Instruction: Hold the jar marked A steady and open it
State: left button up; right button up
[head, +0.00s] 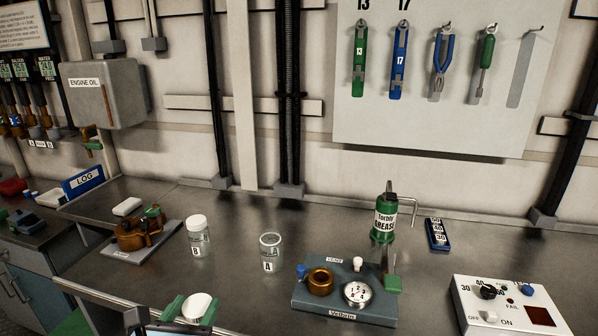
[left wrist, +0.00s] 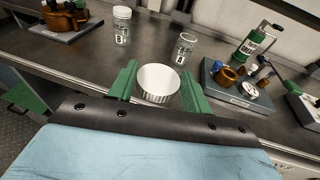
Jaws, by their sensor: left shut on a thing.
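Jar A (head: 270,254) is a clear glass jar standing upright on the bench, with no lid on it; it also shows in the left wrist view (left wrist: 184,50). My left gripper (head: 192,309) is at the front edge of the bench, in front and to the left of jar A and apart from it. Its green fingers are shut on a round white ribbed lid (head: 198,306), which shows between them in the left wrist view (left wrist: 158,84). My right gripper is in neither view.
Jar B (head: 198,237), with a white lid on, stands left of jar A. A test block (head: 340,306) with brass fitting and gauge is to the right, with a green grease can (head: 383,222) behind it. A switch box (head: 510,306) is at far right. Bench behind jar A is clear.

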aim_at(270, 245)
jog(key=z, duration=0.1)
jog(key=k, duration=1)
jog(key=u, duration=1.05)
jog(key=i, duration=0.75)
jog(key=z, duration=0.6)
jog(key=i, duration=0.6)
jog(key=z, duration=0.65)
